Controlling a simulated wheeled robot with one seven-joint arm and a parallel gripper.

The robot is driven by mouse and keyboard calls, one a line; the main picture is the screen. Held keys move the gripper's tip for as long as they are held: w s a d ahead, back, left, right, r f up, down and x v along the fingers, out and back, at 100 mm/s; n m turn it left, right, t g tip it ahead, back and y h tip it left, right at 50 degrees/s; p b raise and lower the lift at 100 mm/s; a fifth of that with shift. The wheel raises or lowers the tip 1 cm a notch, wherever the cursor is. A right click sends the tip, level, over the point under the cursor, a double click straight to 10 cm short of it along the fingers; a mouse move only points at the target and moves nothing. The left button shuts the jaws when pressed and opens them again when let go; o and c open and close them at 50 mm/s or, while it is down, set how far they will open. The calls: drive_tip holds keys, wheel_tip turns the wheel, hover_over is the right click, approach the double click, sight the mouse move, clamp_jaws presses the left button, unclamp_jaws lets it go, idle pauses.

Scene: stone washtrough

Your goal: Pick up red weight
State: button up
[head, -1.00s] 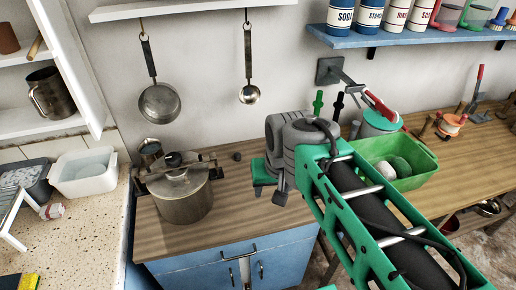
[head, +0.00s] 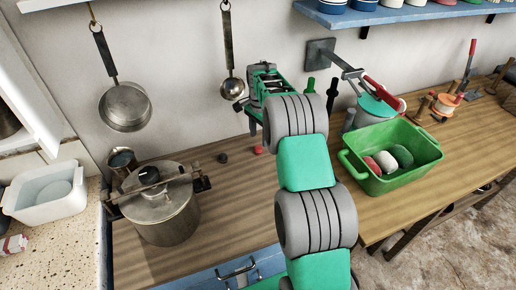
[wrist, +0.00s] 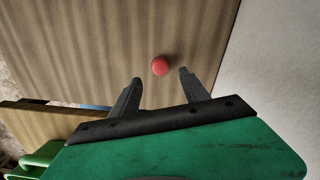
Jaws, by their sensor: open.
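The red weight (head: 259,150) is a small round piece on the wooden worktop, near the wall and left of my arm in the head view. In the wrist view the red weight (wrist: 160,66) lies just beyond and between my two fingers. My gripper (wrist: 156,82) is open, with nothing between its fingertips.
A dark small weight (head: 222,158) lies left of the red one, beside a metal pot (head: 165,215). A green bin (head: 425,160) with rounded items stands right of my arm. A ladle (head: 232,88) and a pan (head: 125,106) hang on the wall.

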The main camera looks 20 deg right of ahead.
sight(259, 147)
wheel_tip(259, 147, down, 6)
drive_tip(key=shift+r+p, duration=0.25)
drive_tip(key=shift+p, duration=0.2)
drive_tip(key=shift+a, duration=0.1)
clamp_jaws()
